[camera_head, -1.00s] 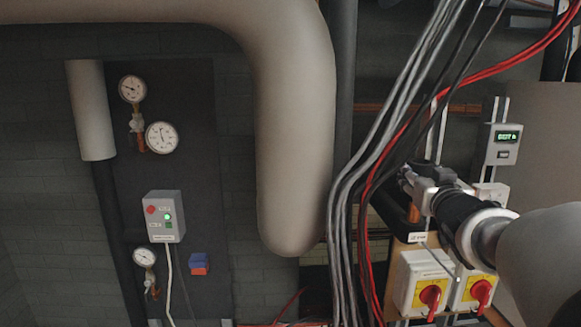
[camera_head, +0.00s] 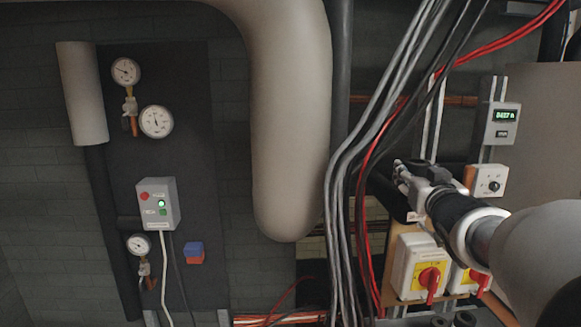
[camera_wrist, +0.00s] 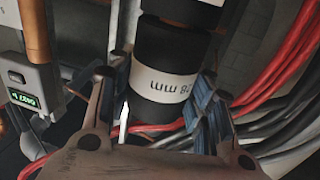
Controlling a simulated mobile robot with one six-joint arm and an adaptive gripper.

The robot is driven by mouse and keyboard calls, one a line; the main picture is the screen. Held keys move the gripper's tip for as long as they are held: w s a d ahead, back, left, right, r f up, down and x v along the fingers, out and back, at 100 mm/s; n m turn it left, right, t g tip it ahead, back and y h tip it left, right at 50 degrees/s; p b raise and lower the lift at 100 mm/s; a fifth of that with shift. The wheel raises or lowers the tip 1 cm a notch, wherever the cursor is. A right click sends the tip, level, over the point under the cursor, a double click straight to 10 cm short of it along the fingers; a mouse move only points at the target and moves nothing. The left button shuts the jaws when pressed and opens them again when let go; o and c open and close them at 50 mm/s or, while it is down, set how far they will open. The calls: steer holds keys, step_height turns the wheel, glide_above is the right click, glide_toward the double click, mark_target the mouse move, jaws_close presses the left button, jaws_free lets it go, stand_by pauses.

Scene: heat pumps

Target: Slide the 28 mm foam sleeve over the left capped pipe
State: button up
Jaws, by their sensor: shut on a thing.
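The 28 mm foam sleeve (camera_wrist: 168,72) is black with a white band printed "28 mm". It stands between the two fingers of my gripper (camera_wrist: 162,112) in the wrist view, and the fingers are shut on it. Another black round piece (camera_wrist: 185,8) lies just beyond its far end; I cannot tell what it is. In the head view my gripper (camera_head: 403,172) is at the right, before dark pipework, and the sleeve cannot be made out clearly there. I cannot make out the left capped pipe for certain in either view.
Grey and red cables (camera_head: 350,190) run down just left of my gripper; red ones (camera_wrist: 285,75) are close in the wrist view. Red-yellow switches (camera_head: 430,278) sit below, a display box (camera_head: 503,122) and a knob box (camera_head: 489,181) to the right. A thick pale pipe (camera_head: 290,130) hangs left.

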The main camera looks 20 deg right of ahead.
steer(key=o, duration=0.7)
steer(key=shift+o, duration=0.2)
step_height(320, 180, up, 10)
steer(key=shift+r, duration=0.1)
stand_by(0.3)
stand_by(0.3)
